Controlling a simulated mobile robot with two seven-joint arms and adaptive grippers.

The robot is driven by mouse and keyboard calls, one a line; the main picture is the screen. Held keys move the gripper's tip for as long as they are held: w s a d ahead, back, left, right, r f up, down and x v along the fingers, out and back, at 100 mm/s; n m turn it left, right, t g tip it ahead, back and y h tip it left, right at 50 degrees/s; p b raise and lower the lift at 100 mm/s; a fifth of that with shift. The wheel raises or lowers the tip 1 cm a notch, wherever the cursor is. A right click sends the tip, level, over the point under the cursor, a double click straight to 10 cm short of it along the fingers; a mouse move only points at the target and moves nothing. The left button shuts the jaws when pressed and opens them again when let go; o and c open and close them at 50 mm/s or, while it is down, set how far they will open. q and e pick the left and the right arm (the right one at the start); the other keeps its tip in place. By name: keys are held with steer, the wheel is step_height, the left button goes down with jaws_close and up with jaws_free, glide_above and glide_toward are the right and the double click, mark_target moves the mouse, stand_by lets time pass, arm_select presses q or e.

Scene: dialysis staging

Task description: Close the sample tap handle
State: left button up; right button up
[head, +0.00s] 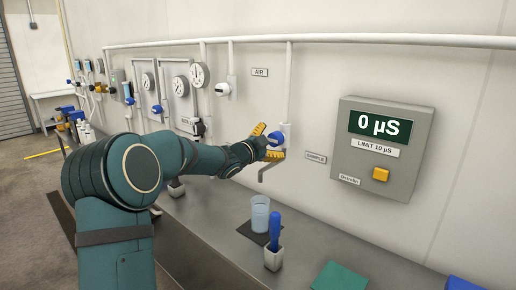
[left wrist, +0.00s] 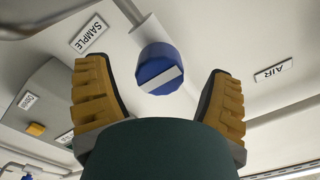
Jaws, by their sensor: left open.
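The sample tap handle is a round blue knob (head: 275,139) with a white bar, mounted on the wall next to the SAMPLE label (head: 316,158). In the left wrist view the blue knob (left wrist: 160,70) sits between my fingers, with its white bar slightly tilted. My left gripper (head: 266,142) is open, with one yellow finger above and one below the knob. In the left wrist view my gripper (left wrist: 158,100) shows a gap on both sides of the knob. The tap's grey spout (head: 268,167) hangs below. My right gripper is not in view.
A cup (head: 260,214) of bluish liquid stands on a dark mat below the tap. A blue-handled item (head: 275,232) stands in a white holder in front. A grey meter box (head: 378,150) reading 0 µS hangs to the right. Gauges (head: 199,75) line the wall to the left.

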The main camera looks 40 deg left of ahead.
arm_select(q)
steer(key=s, duration=1)
steer(key=shift+s+a, duration=0.2)
steer(key=shift+a, duration=0.15)
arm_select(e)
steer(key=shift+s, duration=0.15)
